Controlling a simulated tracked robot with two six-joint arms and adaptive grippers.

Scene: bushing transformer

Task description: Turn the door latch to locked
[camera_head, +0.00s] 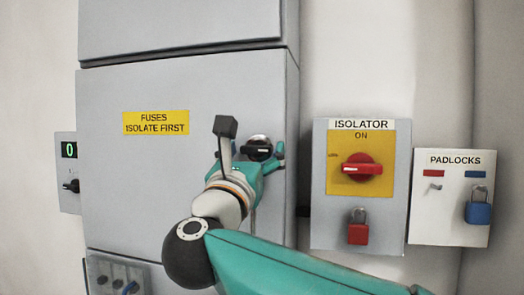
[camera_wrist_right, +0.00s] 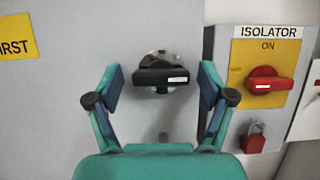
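The door latch (camera_head: 259,148) is a black handle on a round metallic plate, on the right side of the grey cabinet door (camera_head: 150,200). In the right wrist view the latch (camera_wrist_right: 160,77) lies level, with a small white label on its right end. My right gripper (camera_head: 258,157) is at the latch, and its teal fingers (camera_wrist_right: 160,83) are open on either side of the handle, with a gap to each end. In the head view the gripper and wrist partly hide the door below the latch. My left gripper is in neither view.
Right of the door is the isolator panel (camera_head: 320,220), with a red knob (camera_head: 361,167) at ON and a red padlock (camera_head: 358,229) below. A padlocks board (camera_head: 430,225) holds a blue padlock (camera_head: 478,209). A small display box (camera_head: 68,185) reads 0 at left.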

